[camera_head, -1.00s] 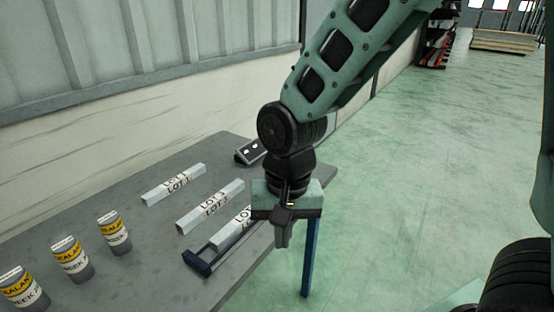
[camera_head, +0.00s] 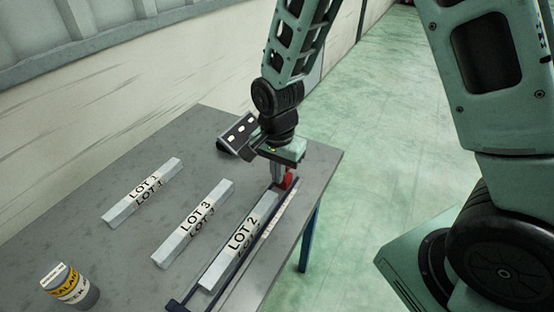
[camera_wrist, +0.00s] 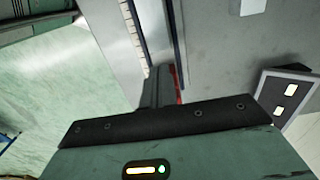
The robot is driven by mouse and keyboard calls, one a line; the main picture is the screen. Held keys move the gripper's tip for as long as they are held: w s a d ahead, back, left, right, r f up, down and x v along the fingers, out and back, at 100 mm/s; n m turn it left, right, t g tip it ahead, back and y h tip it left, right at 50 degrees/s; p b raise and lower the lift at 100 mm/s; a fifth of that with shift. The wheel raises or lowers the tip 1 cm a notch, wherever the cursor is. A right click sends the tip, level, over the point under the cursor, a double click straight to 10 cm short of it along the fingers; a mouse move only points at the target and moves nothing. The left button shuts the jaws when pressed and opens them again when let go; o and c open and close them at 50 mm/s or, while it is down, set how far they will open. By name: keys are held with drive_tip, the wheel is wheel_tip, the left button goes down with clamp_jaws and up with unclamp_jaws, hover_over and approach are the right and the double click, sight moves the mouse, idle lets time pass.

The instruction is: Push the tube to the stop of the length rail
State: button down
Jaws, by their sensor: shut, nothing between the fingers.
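The tube marked LOT 2 (camera_head: 238,243) is a pale square bar lying lengthwise in the length rail (camera_head: 262,243), a dark blue frame with a white scale along its right side. A dark crosspiece (camera_head: 178,305) closes the rail's near end, partly cut off by the picture edge. My gripper (camera_head: 279,178) is shut and empty, pointing down at the tube's far end, beside a red part (camera_head: 288,181). In the wrist view, my shut fingers (camera_wrist: 157,82) are in line with the rail's channel. Whether they touch the tube I cannot tell.
Bars marked LOT 3 (camera_head: 194,222) and LOT 1 (camera_head: 143,192) lie to the left on the grey table (camera_head: 120,255). A sealant can (camera_head: 72,287) stands at the near left. A dark box with light buttons (camera_head: 238,134) sits just behind my gripper. The table's right edge is close to the rail.

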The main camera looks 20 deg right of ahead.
sight(267, 202)
drive_tip(key=shift+f, duration=2.45)
drive_tip(key=shift+s+a, duration=0.8)
drive_tip(key=shift+a, duration=0.25)
drive_tip(key=shift+s+a, duration=0.75)
drive_tip(key=shift+a, duration=0.3)
